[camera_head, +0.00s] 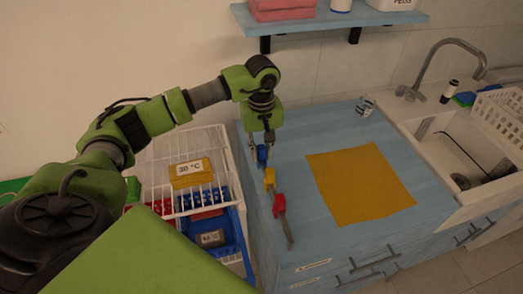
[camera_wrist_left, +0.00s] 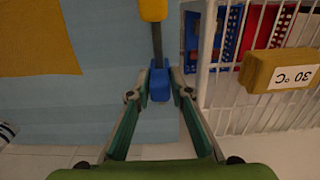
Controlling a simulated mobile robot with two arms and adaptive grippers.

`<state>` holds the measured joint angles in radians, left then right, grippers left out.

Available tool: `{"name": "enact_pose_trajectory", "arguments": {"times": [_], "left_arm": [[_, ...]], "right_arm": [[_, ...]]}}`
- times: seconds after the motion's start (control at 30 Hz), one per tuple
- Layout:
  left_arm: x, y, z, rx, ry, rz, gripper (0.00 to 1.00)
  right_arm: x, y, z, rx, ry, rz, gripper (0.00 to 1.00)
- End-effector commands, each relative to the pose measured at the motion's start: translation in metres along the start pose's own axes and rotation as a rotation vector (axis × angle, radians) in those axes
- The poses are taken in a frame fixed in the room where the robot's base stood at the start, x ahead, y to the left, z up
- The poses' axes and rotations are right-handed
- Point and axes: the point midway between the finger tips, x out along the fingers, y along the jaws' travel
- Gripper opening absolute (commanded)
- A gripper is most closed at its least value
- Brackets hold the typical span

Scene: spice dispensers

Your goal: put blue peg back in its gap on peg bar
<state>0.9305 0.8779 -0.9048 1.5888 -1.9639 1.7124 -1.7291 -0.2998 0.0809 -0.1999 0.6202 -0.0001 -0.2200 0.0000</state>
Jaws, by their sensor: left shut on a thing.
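The blue peg (camera_head: 262,154) is between the fingertips of my left gripper (camera_head: 261,147), which is shut on it. In the left wrist view the blue peg (camera_wrist_left: 159,85) sits between the two fingertips (camera_wrist_left: 160,87), in line with the near end of the grey peg bar (camera_wrist_left: 157,45). I cannot tell whether it is seated on the bar or just above it. The peg bar (camera_head: 288,231) lies along the left side of the blue counter. It carries a yellow peg (camera_head: 270,178) and a red peg (camera_head: 280,204). My right gripper is not in view.
A white wire rack (camera_head: 196,207) with labelled bins stands left of the counter, close to the bar. A yellow cloth (camera_head: 360,185) lies on the counter to the right. A sink (camera_head: 450,150) is further right. A wall shelf (camera_head: 340,22) is above the back.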

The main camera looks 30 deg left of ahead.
Motion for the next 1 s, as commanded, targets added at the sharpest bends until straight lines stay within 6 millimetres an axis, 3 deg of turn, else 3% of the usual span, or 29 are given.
{"name": "enact_pose_trajectory", "arguments": {"times": [0.2,0.23,0.3,0.63,1.0], "left_arm": [[0.005,0.0,0.0,0.0,0.0,0.0,0.07],[0.004,0.0,0.0,0.0,0.0,0.0,0.27],[0.004,0.0,0.0,0.0,0.0,0.0,0.39],[0.003,0.0,0.0,0.0,0.0,0.0,0.39],[-0.027,0.0,0.0,0.0,0.001,0.001,0.39]], "right_arm": [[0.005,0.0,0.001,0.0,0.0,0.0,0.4],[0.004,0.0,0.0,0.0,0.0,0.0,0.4],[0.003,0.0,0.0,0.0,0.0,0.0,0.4],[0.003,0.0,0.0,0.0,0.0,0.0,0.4],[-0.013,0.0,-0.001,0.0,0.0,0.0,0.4]]}}
